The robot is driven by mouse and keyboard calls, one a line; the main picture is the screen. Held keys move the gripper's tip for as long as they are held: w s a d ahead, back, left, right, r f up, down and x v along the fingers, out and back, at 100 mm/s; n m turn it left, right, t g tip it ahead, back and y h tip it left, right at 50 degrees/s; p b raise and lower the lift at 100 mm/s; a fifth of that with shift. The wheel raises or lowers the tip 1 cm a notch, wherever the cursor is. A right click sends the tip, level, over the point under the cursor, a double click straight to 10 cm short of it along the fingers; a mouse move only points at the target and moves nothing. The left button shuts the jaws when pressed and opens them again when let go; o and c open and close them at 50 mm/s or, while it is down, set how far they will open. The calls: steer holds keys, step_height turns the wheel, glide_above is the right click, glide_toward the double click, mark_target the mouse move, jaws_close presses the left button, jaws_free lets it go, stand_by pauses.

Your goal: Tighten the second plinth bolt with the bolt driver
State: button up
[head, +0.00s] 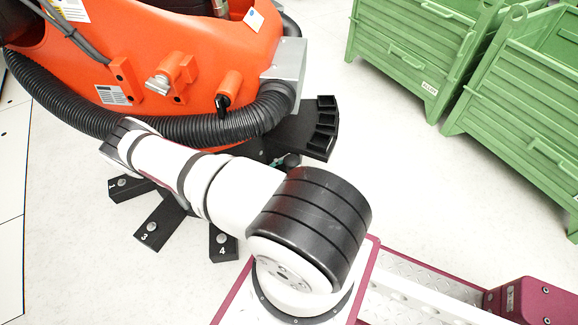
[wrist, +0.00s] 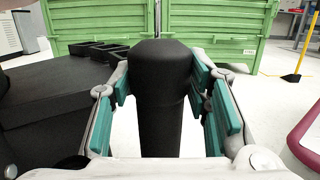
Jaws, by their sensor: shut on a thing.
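In the wrist view my gripper (wrist: 160,88) has its teal pads on both sides of an upright black cylinder with a rounded, wider top, apparently the bolt driver (wrist: 159,65). The driver's lower end is out of sight. In the head view my arm hides almost all of the gripper and driver.
A black slotted holder (head: 322,125) juts from the machine's right side. A corrugated black hose (head: 200,130) curves around the orange body (head: 170,60). Green metal crates (head: 415,60) stand at the upper right. Pale floor (head: 370,150) lies clear between machine and crates.

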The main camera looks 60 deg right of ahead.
steer(key=shift+a+f+b, duration=0.1)
steer(key=shift+f+b, duration=1.2)
steer(key=shift+f, duration=0.1)
stand_by(2.8)
steer(key=shift+r, duration=0.15)
